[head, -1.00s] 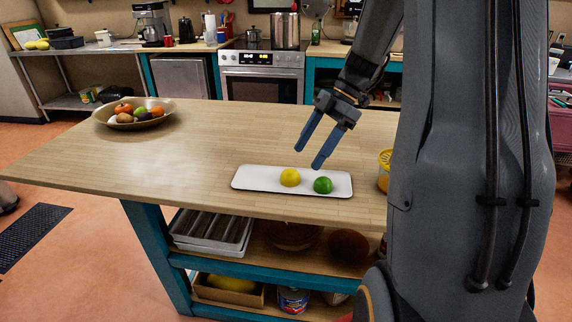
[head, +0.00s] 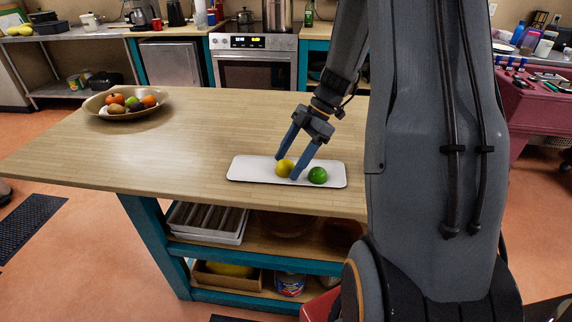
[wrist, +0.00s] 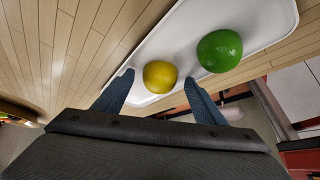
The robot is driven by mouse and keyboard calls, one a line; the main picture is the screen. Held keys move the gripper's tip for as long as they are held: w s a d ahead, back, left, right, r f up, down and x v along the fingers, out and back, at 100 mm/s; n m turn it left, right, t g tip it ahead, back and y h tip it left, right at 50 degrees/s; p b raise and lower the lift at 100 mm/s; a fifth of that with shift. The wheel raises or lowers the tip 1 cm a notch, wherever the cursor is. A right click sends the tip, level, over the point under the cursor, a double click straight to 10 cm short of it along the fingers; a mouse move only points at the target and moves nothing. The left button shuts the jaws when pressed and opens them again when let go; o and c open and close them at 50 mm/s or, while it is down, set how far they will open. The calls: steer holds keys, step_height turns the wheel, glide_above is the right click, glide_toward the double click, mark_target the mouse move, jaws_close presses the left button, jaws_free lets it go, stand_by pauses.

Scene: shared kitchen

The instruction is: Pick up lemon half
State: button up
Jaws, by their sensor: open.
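The yellow lemon half (head: 284,168) sits on a white rectangular tray (head: 240,173) on the wooden island. A green lime (head: 318,175) sits on the tray just to its right. My gripper (head: 285,168) is open and points down at the lemon half, with one blue finger at its left and one in front of its right edge. In the wrist view the lemon half (wrist: 160,77) shows between and beyond the two open fingertips (wrist: 158,82), and the lime (wrist: 219,50) is just outside the right finger. I cannot tell whether a finger touches the lemon half.
A bowl of fruit (head: 122,106) stands at the back left of the wooden island top (head: 190,135). Shelves below hold white trays (head: 207,221) and a can (head: 290,284).

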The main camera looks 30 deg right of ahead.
steer(key=c, duration=1.1)
steer(key=shift+r, duration=0.1)
steer(key=shift+c, duration=0.2)
